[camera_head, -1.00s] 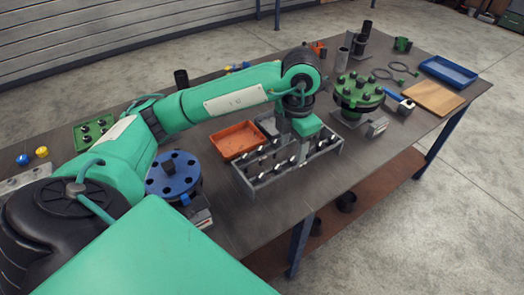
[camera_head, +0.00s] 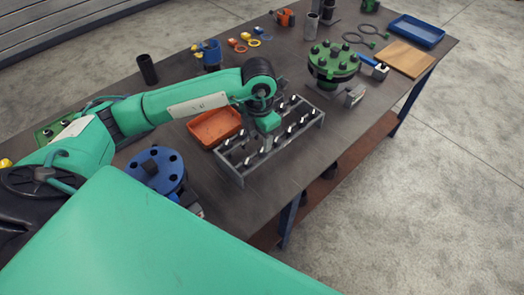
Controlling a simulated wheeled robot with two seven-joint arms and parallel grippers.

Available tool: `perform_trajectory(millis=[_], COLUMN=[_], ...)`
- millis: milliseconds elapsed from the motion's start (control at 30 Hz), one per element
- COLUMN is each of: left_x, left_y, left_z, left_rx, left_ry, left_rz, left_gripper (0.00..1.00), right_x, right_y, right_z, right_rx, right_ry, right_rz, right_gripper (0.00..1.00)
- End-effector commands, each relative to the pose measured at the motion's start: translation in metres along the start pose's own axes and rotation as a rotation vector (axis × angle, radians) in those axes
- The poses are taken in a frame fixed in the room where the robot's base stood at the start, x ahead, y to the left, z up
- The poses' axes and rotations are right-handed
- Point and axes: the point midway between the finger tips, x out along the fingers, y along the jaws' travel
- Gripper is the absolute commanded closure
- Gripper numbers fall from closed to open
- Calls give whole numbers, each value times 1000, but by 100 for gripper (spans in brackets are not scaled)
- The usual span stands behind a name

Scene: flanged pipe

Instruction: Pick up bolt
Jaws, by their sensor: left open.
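A grey metal rack (camera_head: 299,139) stands on the workbench in the middle of the view. It holds several bolts (camera_head: 290,130) with pale shanks and dark ends, set in rows. My left gripper (camera_head: 266,143) reaches down over the rack from above, among the bolts. It is open, and its fingers are small and partly hidden by the green hand. I cannot tell whether a bolt stands between the fingers. My right gripper is not in view.
An orange tray (camera_head: 203,134) lies left of the rack. A blue flange (camera_head: 150,181) is at the near left. A green bolted flange (camera_head: 333,72), a blue tray (camera_head: 417,31) and a wooden board (camera_head: 405,66) are to the right. Bare bench (camera_head: 225,205) lies in front of the rack.

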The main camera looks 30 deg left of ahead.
Motion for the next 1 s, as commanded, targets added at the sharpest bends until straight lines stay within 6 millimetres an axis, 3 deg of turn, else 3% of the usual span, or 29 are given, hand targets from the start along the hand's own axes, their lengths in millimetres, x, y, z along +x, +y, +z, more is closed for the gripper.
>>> perform_trajectory(millis=[200, 333, 633, 900, 1000], left_x=[24, 43, 50, 50, 50], left_y=[-4, -4, -4, -4, -4], left_z=[0, 0, 0, 0, 1], left_rx=[1, 0, 1, 0, 0], left_ry=[5, 3, 1, 1, 1], left_rz=[-3, -3, -1, -1, -1], left_gripper=[49, 49, 49, 100, 100], right_x=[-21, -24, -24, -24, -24], right_y=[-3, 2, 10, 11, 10], right_z=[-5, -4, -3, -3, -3], right_rx=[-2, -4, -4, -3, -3], right_ry=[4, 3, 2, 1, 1], right_rz=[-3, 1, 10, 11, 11], right_gripper=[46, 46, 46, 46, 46])
